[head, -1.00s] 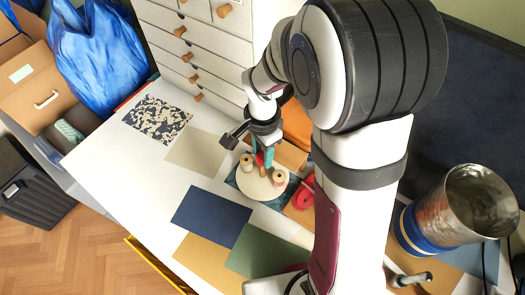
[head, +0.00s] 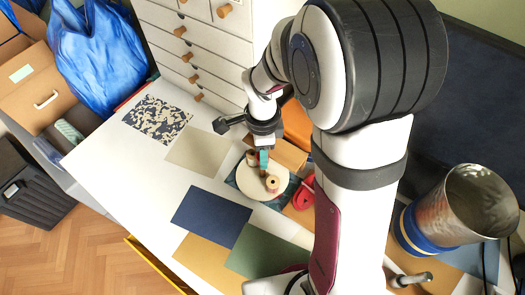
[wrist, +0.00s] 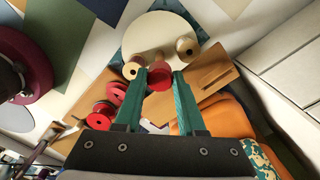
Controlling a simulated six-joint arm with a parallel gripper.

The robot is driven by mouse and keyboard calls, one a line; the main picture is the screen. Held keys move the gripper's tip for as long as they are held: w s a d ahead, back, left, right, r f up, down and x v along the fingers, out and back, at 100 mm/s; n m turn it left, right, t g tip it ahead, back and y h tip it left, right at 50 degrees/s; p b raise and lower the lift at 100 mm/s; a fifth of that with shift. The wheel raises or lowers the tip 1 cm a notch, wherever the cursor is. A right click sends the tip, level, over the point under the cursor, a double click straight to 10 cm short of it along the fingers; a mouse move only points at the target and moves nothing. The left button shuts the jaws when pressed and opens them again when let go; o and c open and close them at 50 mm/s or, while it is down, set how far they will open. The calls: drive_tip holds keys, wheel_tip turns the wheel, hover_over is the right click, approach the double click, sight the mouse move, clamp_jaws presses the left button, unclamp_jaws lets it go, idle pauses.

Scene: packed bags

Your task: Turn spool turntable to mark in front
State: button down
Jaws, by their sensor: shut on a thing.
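The cream round turntable (head: 252,187) lies on a dark patterned sheet. A pale wooden spool (head: 272,185) stands on its front right part, and another spool (head: 251,158) stands at its back left. In the wrist view, the turntable (wrist: 155,32) has a pale spool (wrist: 133,67) on the left and another (wrist: 186,46) on the right. My gripper (wrist: 162,76) is shut on the red spool (wrist: 159,80) at the turntable's near edge. In the head view, my gripper (head: 263,160) comes down from above and hides the red spool. I cannot make out a mark.
A cardboard box (head: 288,153) stands close behind the turntable. Red spools (wrist: 118,93) lie beside it. An orange bag (wrist: 212,117) is near my gripper. Coloured sheets, such as the navy one (head: 211,216), lie flat at left. A metal pot (head: 480,205) stands at right.

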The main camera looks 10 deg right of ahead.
drive_tip(key=shift+m, duration=6.9)
drive_tip(key=c, duration=0.5)
unclamp_jaws()
wheel_tip(320, 180, up, 16)
